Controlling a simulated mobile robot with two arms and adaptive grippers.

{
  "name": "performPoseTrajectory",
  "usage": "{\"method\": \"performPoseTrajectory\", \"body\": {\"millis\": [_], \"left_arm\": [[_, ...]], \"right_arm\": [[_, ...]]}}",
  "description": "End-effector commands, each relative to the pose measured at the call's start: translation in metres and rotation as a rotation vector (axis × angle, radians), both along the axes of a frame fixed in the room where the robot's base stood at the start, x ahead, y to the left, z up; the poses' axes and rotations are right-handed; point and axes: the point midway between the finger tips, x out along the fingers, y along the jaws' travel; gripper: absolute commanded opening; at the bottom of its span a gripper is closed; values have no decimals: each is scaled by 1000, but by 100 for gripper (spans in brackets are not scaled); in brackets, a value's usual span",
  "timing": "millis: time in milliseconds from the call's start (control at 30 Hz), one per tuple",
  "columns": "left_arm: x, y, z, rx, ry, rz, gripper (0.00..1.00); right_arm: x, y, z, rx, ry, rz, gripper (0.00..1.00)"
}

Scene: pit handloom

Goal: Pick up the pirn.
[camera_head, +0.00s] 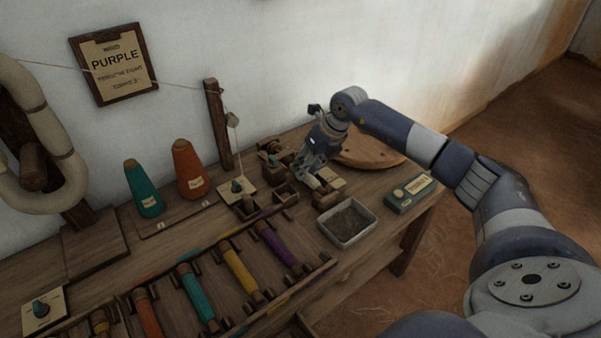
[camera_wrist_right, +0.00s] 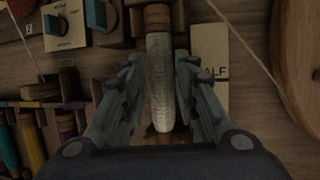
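A pale, thread-wound pirn (camera_wrist_right: 160,85) with a brown wooden end lies lengthwise between the fingers of my right gripper (camera_wrist_right: 159,62) in the right wrist view. The fingers stand on both sides of it with narrow gaps, so the gripper looks open around it. In the head view my right gripper (camera_head: 308,176) points down at the wooden winding device (camera_head: 280,163) on the bench, and it mostly hides the pirn there. The pirn's near end is close to my gripper's palm. My left gripper is not in view.
A rack holds several coloured pirns, including a purple one (camera_head: 278,243) and a yellow one (camera_head: 240,271). A grey tray (camera_head: 371,236), a labelled box (camera_head: 411,193) and a round wooden disc (camera_head: 375,155) are near the gripper. Teal (camera_head: 144,190) and orange cones (camera_head: 188,170) stand left. A wall sign (camera_head: 115,65) reads PURPLE.

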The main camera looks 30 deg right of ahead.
Motion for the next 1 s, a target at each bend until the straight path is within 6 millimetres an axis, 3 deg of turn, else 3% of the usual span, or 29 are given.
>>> {"method": "performPoseTrajectory", "body": {"millis": [133,367,400,500,533,1000], "left_arm": [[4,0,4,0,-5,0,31],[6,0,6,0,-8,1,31],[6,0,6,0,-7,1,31],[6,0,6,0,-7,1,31],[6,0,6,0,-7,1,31],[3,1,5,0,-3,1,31]], "right_arm": [[6,3,-14,0,-1,0,28],[6,3,-16,-1,-1,-1,28],[6,3,-16,-1,-1,-1,26],[6,3,-16,-1,-1,-1,3],[6,3,-16,-1,-1,-1,0],[7,3,-5,0,-5,0,0]]}}
